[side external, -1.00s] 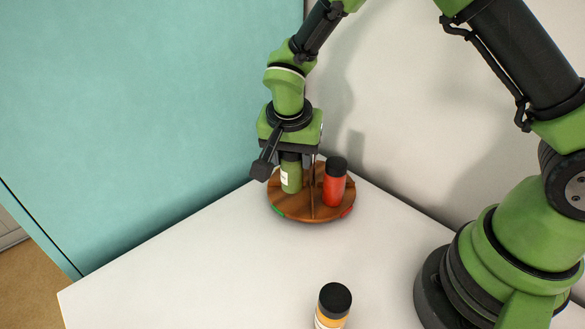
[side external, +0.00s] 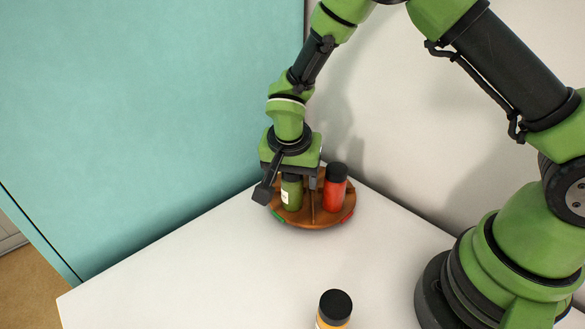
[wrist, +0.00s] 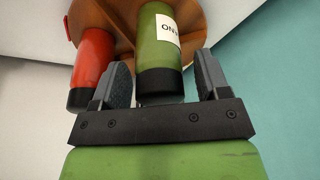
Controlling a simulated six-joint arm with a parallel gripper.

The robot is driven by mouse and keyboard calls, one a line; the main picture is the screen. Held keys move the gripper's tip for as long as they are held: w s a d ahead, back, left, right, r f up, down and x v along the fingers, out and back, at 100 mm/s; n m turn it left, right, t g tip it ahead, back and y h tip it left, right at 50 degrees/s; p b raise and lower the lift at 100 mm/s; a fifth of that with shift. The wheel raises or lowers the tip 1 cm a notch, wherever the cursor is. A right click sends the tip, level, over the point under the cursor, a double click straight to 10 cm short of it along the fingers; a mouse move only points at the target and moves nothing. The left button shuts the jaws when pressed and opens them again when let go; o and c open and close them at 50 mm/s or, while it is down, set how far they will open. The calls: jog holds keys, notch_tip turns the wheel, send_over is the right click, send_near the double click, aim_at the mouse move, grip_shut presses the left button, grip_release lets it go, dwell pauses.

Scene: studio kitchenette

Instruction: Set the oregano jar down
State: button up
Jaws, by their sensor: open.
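The green oregano jar (side external: 291,195) has a black lid and a white label, and stands upright on the brown round turntable (side external: 312,222), in the compartment beside the green rim tag. My gripper (side external: 288,186) is over it from above, with its fingers around the lid end. In the wrist view, the oregano jar (wrist: 160,48) lies between the two spread fingers of my gripper (wrist: 164,80), with visible gaps on both sides. Part of the label text shows there. The lid is partly hidden by my gripper in the side view.
A red jar (side external: 335,188) with a black lid stands in the neighbouring compartment, close to my right finger; a low divider (side external: 313,207) separates the two. An orange-yellow jar (side external: 333,312) stands at the table's front. The white table (side external: 200,260) is clear at left. Walls rise behind the turntable.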

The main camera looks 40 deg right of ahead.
jog(key=v, duration=1.2)
jog(key=shift+r, duration=0.2)
jog(key=s+d+r+n+t+y, duration=0.2)
jog(key=s+r, duration=0.4)
jog(key=s, duration=0.3)
jog(key=s+d+r+n+t+y, duration=0.2)
jog(key=s+r+n, duration=0.3)
jog(key=s, duration=0.4)
jog(key=shift+s+d+r+t, duration=0.3)
jog(key=shift+r+t, duration=0.15)
jog(key=shift+t, duration=0.25)
jog(key=shift+c, duration=0.5)
